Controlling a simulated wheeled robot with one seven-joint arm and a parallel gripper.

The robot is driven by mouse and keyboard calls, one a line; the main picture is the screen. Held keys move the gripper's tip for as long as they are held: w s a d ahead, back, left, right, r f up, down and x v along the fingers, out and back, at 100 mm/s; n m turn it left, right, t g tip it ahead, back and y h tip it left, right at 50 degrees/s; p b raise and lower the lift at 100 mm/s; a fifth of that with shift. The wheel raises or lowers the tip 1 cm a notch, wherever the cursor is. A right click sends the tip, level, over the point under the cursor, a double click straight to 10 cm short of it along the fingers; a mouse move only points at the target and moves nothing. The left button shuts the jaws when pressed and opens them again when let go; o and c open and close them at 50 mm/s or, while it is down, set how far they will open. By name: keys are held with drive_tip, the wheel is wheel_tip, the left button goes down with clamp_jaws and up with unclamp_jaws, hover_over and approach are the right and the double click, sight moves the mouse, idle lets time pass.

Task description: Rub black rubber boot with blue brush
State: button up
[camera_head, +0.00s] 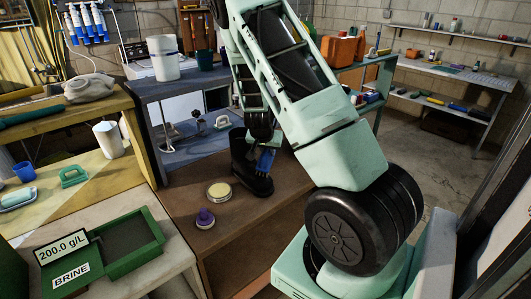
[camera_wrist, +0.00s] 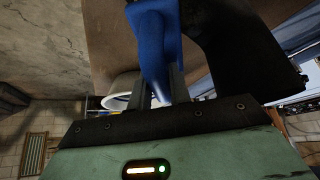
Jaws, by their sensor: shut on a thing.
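The black rubber boot (camera_head: 240,160) stands upright on the brown workbench top (camera_head: 185,180), partly hidden behind my arm. My gripper (camera_head: 264,147) is down beside the boot, just right of its shaft and above its foot. It is shut on the blue brush (camera_head: 266,158), and the blue handle also shows between the fingers in the wrist view (camera_wrist: 155,42). The boot is the dark shape on the right of the wrist view (camera_wrist: 250,45), close to the brush. I cannot tell whether the brush touches the boot, and its bristles are not clear.
A round tin with a pale top (camera_head: 219,191) and a purple-topped item (camera_head: 205,217) sit on the workbench in front of the boot. A green brine tray (camera_head: 125,240) is at the lower left. A blue-grey bench (camera_head: 200,150) with small tools adjoins behind.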

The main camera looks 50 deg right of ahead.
drive_tip(key=shift+w+a+p, duration=0.25)
drive_tip(key=shift+a+p, duration=0.1)
drive_tip(key=shift+a, duration=0.5)
drive_tip(key=shift+w+a+p, duration=0.2)
drive_tip(key=shift+a+p, duration=0.1)
drive_tip(key=shift+a, duration=0.5)
drive_tip(key=shift+w+a+p, duration=0.25)
drive_tip(key=shift+a+p, duration=0.4)
drive_tip(key=shift+a, duration=0.6)
clamp_jaws()
drive_tip(key=shift+a+f, duration=0.1)
drive_tip(key=shift+a, duration=0.3)
drive_tip(key=shift+r+p, duration=0.5)
drive_tip(key=shift+s+r+p, duration=0.2)
drive_tip(key=shift+r+p, duration=0.4)
drive_tip(key=shift+r, duration=0.25)
drive_tip(key=shift+s+r+p, duration=0.2)
drive_tip(key=shift+r+p, duration=0.35)
drive_tip(key=shift+r, duration=0.3)
drive_tip(key=shift+s+r+p, duration=0.2)
drive_tip(key=shift+r+p, duration=0.4)
drive_tip(key=shift+r, duration=0.25)
